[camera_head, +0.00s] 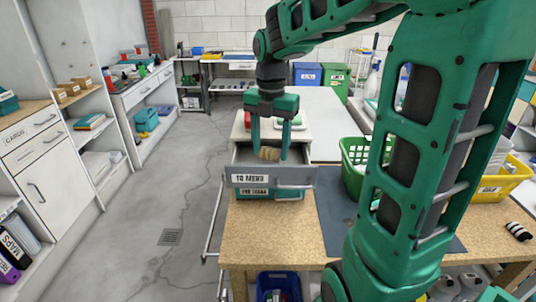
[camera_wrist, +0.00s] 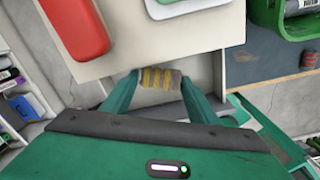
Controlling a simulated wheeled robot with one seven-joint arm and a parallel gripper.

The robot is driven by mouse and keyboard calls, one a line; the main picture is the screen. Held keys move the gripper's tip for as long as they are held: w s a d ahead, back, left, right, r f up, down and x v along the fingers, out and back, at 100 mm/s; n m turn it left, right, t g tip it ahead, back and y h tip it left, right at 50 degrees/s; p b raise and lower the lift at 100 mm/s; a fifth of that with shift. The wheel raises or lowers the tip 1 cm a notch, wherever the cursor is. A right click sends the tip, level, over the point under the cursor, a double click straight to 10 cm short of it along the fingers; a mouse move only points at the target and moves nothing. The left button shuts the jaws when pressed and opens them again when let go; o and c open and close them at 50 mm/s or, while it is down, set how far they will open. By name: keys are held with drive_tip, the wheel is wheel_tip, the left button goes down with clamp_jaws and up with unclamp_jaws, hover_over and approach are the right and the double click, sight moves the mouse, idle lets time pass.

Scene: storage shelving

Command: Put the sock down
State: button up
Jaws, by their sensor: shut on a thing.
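The sock (camera_head: 268,153) is a small rolled bundle, tan with darker stripes. In the wrist view the sock (camera_wrist: 160,79) shows yellow and grey-brown bands between the fingertips. My gripper (camera_head: 270,152) is shut on it, with one green finger on each side. In the wrist view my gripper (camera_wrist: 158,80) reaches up from the bottom edge. I cannot tell whether the sock touches the drawer's floor.
The drawer unit (camera_head: 241,130) stands on a wooden worktop (camera_head: 260,240), with red and white items on top. A green basket (camera_head: 353,165) and a yellow crate (camera_head: 505,187) stand to the right. A striped roll (camera_head: 518,231) lies at far right. The floor on the left is clear.

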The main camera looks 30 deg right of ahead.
sight(271, 149)
drive_tip(key=shift+f, duration=1.25)
drive_tip(key=shift+f, duration=0.1)
drive_tip(key=o, duration=0.7)
drive_tip(key=shift+o, duration=0.2)
wheel_tip(271, 149, up, 12)
drive_tip(key=s+d+f+m, duration=0.2)
drive_tip(key=s+f+m, duration=0.5)
drive_tip(key=s+m, duration=0.4)
drive_tip(key=s+d+f+m, duration=0.2)
drive_tip(key=s+f+m, duration=0.6)
drive_tip(key=m, duration=1.2)
drive_tip(key=shift+s+f, duration=0.15)
drive_tip(key=shift+s, duration=1.85)
